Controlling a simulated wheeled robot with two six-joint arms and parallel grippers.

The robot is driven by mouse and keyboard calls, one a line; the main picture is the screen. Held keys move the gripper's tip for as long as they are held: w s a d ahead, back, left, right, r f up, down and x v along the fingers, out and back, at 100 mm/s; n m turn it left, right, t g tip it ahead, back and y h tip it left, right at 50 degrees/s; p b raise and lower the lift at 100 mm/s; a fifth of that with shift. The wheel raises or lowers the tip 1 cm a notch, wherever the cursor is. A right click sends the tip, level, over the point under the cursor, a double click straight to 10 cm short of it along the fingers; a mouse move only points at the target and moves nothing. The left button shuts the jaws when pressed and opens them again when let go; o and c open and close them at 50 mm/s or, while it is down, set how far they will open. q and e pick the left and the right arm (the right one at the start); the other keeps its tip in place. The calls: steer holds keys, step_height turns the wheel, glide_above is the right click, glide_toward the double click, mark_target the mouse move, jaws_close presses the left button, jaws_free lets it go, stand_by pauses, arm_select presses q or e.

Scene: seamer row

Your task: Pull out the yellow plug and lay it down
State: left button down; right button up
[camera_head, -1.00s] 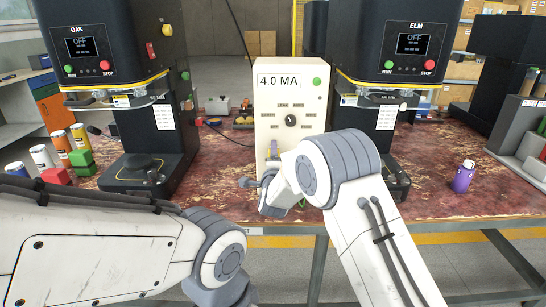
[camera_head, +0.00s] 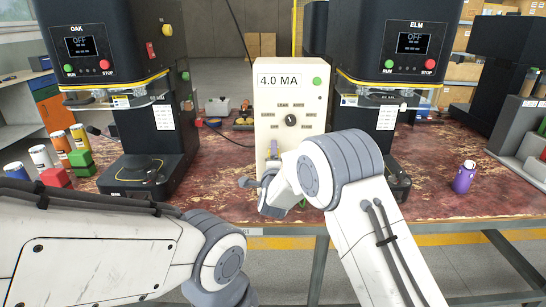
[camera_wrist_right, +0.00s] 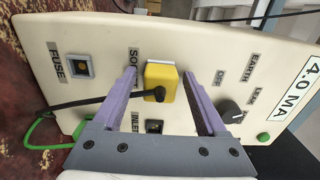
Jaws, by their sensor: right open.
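The yellow plug (camera_wrist_right: 160,75) sits in the socket on the face of the cream tester box (camera_head: 288,98), with a black cable leading off it to the left in the right wrist view. My right gripper (camera_wrist_right: 159,74) is open, with one purple finger on each side of the plug. I cannot tell whether either finger touches it. In the head view my right gripper (camera_head: 274,150) shows only in part at the box front, and the plug is hidden there. My left arm lies low at the left; its gripper is out of the picture.
The OAK seamer (camera_head: 105,50) stands left of the box and the ELM seamer (camera_head: 400,60) right of it. A purple bottle (camera_head: 464,178) stands at right. Several cans and coloured blocks (camera_head: 80,160) stand at left. A green cable (camera_wrist_right: 40,130) runs beside the box. The front bench right of centre is bare.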

steer(key=shift+b, duration=0.4)
stand_by(0.3)
jaws_close()
steer(key=shift+s, duration=0.1)
steer(key=shift+s+b, duration=0.95)
steer(key=shift+s, duration=1.95)
